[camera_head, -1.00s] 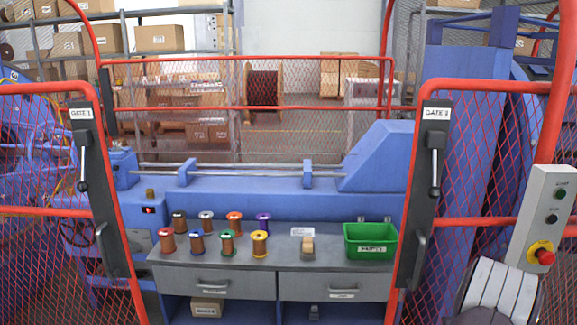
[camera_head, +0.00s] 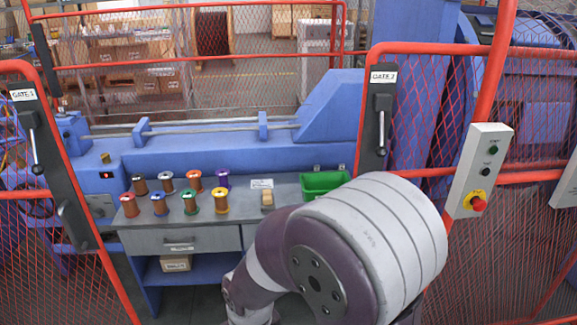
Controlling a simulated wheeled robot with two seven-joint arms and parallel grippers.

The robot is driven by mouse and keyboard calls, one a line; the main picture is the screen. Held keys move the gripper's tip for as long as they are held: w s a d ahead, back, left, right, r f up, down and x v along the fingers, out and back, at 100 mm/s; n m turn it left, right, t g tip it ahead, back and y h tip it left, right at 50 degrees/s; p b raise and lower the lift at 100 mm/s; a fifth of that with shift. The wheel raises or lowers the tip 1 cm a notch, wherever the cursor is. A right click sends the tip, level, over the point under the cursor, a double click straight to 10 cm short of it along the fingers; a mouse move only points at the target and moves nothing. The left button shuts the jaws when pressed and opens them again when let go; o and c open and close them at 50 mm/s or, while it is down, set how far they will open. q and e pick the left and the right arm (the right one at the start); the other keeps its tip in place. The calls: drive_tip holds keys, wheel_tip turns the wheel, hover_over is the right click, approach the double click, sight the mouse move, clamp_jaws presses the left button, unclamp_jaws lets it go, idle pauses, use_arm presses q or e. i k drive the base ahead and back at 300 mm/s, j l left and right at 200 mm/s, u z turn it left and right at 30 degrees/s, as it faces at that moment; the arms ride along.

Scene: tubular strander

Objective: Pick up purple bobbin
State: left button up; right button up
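The purple bobbin (camera_head: 223,178) stands upright on the grey workbench (camera_head: 240,215), at the right end of the back row of bobbins. It has purple flanges and is partly overlapped by the yellow bobbin in front of it. My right arm rises large in the lower right of the view, in front of the bench, and its gripper is not visible. My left gripper is not in view either.
Several other bobbins, such as the yellow one (camera_head: 220,200) and the orange one (camera_head: 194,181), stand close by. A green bin (camera_head: 322,183) is partly behind my arm. Gate posts (camera_head: 378,125) and (camera_head: 50,150) red-framed mesh flank the opening.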

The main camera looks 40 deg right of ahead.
sight(223, 180)
drive_tip(key=z, duration=2.7)
drive_tip(key=u, duration=1.85)
drive_tip(key=i+l, duration=0.1)
drive_tip(key=i, duration=1.15)
drive_tip(key=i+z, duration=0.4)
drive_tip(key=i+j+z, duration=0.2)
drive_tip(key=i+z, duration=0.2)
drive_tip(key=i+j+z, duration=0.35)
drive_tip(key=i, duration=0.15)
